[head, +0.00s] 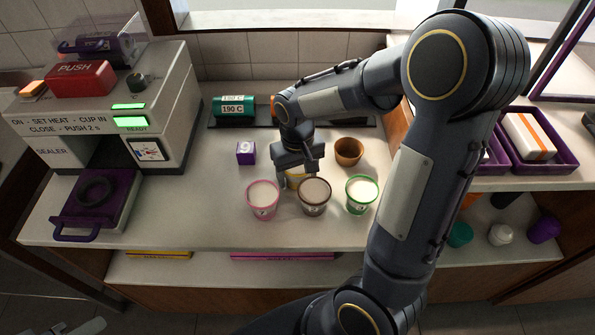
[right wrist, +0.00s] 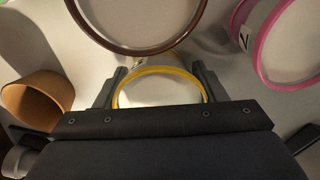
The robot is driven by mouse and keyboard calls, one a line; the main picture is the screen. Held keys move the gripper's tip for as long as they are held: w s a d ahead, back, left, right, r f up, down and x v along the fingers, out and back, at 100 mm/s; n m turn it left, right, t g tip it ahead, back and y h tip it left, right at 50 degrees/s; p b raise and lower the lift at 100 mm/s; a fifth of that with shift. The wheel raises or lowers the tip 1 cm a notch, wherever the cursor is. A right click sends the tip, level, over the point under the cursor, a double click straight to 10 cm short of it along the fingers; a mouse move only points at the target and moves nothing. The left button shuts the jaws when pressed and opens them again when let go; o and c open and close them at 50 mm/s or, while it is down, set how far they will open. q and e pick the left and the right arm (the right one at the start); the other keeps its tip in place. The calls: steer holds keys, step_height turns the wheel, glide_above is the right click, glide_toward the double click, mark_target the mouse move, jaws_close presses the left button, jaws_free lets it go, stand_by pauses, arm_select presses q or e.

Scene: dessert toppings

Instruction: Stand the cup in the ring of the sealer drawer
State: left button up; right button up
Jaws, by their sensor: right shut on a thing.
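The sealer (head: 165,105) stands at the left of the counter. Its purple drawer (head: 120,215) is out, with an empty dark ring (head: 81,192) on top and a purple handle in front. My right gripper (head: 298,175) is shut on a yellow-rimmed cup (head: 296,182), behind the brown-rimmed cup, which partly hides it. In the right wrist view the yellow-rimmed cup (right wrist: 160,92) is between both fingers and looks white inside. A grey piece at the bottom left of the head view may be my left gripper; its fingers cannot be made out.
A pink-rimmed cup (head: 263,201), a brown-rimmed cup (head: 314,196) and a green-rimmed cup (head: 361,194) stand close by. A brown bowl (head: 349,151) is to the right and a purple cube (head: 246,153) to the left. The counter between the drawer and the pink-rimmed cup is clear.

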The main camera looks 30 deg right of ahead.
steer(key=shift+f, duration=0.15)
steer(key=o, duration=1.1)
steer(key=shift+c, duration=0.2)
